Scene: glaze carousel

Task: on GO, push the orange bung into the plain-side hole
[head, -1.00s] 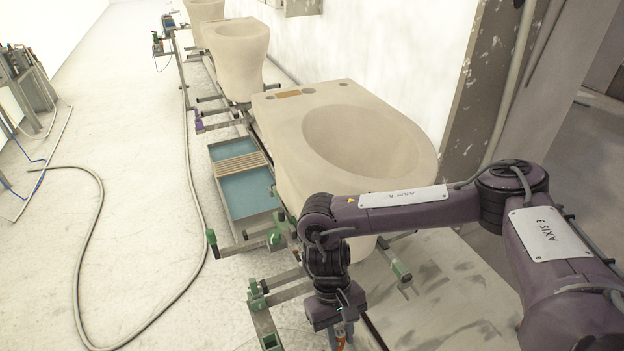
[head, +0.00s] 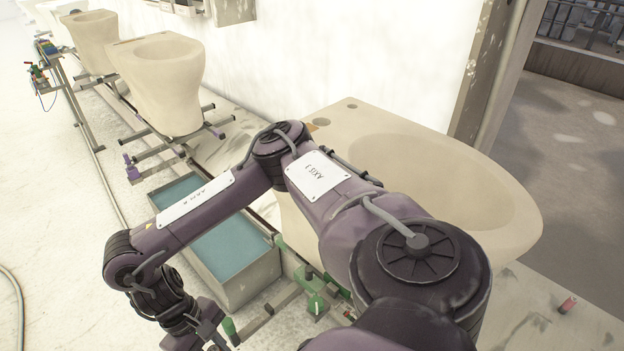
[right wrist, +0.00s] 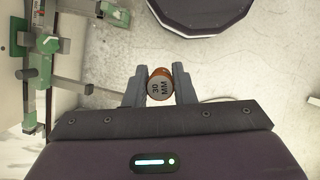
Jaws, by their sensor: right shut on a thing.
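In the right wrist view my right gripper (right wrist: 159,76) is shut on the orange bung (right wrist: 159,87). The bung's pale end face reads "30 MM". In the head view my right wrist is low at the bottom edge, left of the nearest ware, and the bung is not clear there. The nearest ware (head: 420,150) is a large cream basin. Its back deck shows a hole (head: 320,122) and another hole (head: 352,106). My arm covers part of the deck, so I cannot tell which is the plain side. My left gripper is out of view.
A trough of blue liquid (head: 222,250) lies between my arm and the basin. Green clamps (head: 317,305) are on the basin's stand. A small red cylinder (head: 568,305) is at the lower right. More ware (head: 160,85) stands behind. The pale floor at left is mostly open.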

